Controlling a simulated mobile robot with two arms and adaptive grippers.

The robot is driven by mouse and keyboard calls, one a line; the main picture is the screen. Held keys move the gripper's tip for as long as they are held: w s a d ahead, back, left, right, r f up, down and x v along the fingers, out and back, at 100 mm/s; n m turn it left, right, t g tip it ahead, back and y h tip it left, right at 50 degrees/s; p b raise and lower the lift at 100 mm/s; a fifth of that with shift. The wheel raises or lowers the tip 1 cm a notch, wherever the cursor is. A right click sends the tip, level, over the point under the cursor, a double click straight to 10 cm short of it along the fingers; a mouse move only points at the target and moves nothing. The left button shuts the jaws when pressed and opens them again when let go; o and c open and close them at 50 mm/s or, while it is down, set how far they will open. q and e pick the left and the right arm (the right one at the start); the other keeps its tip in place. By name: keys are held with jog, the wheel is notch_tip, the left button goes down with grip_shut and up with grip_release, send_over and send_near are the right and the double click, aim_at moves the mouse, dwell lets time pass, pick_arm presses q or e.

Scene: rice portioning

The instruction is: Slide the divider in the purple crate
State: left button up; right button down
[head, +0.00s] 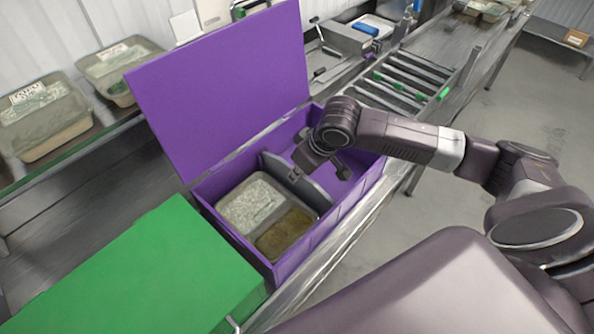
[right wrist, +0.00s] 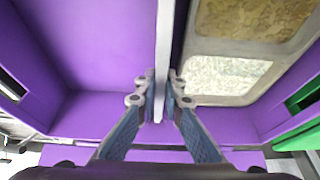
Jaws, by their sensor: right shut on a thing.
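The purple crate (head: 335,222) stands on the metal bench with its lid (head: 225,75) raised. A grey divider (head: 314,194) stands upright across the inside of the crate. My right gripper (right wrist: 161,88) is shut on the divider, which shows as a pale strip (right wrist: 163,40) between its fingers in the right wrist view. In the head view my right arm reaches into the crate from the right. On the near side of the divider lies a tray with pale rice-like food (head: 250,203) and brown food (head: 284,237). The far compartment looks empty of trays. My left gripper is not in view.
A green box (head: 140,270) stands close to the crate at the lower left. Covered food trays (head: 45,118) sit on the shelf at the left. A roller rack (head: 405,85) and a blue item (head: 365,29) lie beyond the crate. Open floor shows at the right.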

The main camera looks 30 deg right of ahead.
dwell(0.3)
jog(key=c, duration=1.5)
grip_release()
notch_tip(320, 180, up, 6)
jog(key=p, duration=0.6)
jog(key=shift+f, duration=0.25)
jog(key=shift+r, duration=1.2)
